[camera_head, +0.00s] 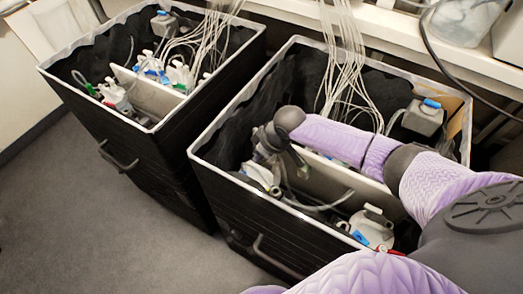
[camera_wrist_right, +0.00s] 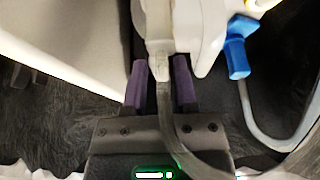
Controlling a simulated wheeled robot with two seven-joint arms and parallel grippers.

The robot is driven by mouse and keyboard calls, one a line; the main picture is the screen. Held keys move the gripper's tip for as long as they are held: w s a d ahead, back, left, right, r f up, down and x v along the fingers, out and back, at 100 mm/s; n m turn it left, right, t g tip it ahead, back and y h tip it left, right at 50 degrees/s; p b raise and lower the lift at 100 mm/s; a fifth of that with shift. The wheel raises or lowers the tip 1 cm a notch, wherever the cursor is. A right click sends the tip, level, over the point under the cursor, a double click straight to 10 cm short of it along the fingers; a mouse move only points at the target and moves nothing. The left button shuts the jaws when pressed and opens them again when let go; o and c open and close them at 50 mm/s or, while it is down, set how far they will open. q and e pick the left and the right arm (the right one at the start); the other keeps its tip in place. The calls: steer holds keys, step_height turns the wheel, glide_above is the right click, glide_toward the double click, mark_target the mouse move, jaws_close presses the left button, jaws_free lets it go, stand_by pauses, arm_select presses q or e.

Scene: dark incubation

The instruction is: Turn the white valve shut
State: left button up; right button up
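My right arm reaches from the right into the right black bin in the head view. My right gripper (camera_head: 264,160) is low inside its left part, largely dark and small there. In the right wrist view, its two purple fingers (camera_wrist_right: 160,88) stand a little apart, one on each side of a narrow white valve piece (camera_wrist_right: 160,62). This piece belongs to a larger white fitting (camera_wrist_right: 195,22) at the top. Whether the fingers press on it, I cannot tell. My left gripper is not in view.
The right bin (camera_head: 262,207) has a white rim and holds white tubes, a divider (camera_head: 345,186), a white bottle (camera_head: 372,224) and a grey box (camera_head: 423,117). A blue connector (camera_wrist_right: 238,47) with a tube is right of the fingers. Another bin (camera_head: 170,160) stands left.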

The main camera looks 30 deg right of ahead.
steer(key=shift+r, duration=0.2)
steer(key=p+v, duration=0.6)
steer(key=v, duration=0.3)
steer(key=shift+s+r, duration=0.15)
steer(key=shift+r, duration=0.15)
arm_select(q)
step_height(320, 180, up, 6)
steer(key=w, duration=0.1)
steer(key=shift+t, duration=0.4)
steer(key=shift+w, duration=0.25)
